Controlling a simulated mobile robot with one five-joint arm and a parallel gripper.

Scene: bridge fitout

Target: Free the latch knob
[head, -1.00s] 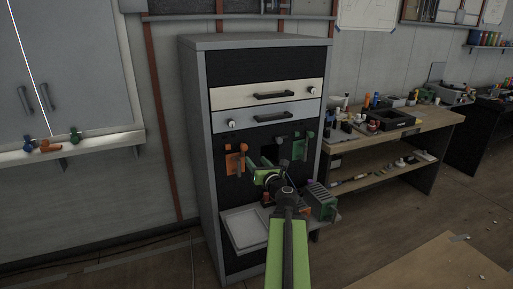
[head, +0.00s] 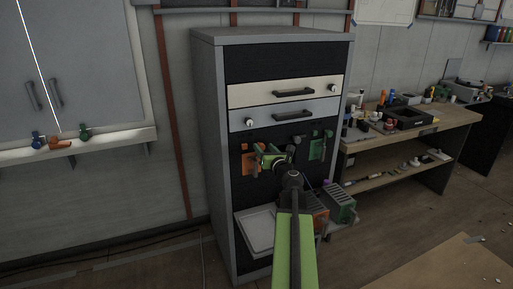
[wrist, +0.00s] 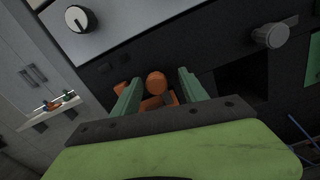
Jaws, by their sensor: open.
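An orange latch (head: 247,161) is on the black front of the grey cabinet, below the drawers. In the wrist view its round orange knob (wrist: 156,83) shows between my fingers, with more orange parts beneath, partly hidden by my gripper. My gripper (head: 268,160) is open, with a green finger on each side of the knob in the wrist view (wrist: 158,88). I cannot tell whether either finger touches it. A green latch (head: 317,147) is on the same panel, to the right.
A white drawer (head: 285,92) and a grey drawer (head: 285,115) with dark handles sit above the latches. A white dial (wrist: 80,18) is close by. Below, a pale tray (head: 258,230) and orange and green ribbed boxes (head: 341,206) jut out. A cluttered workbench (head: 430,130) stands right.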

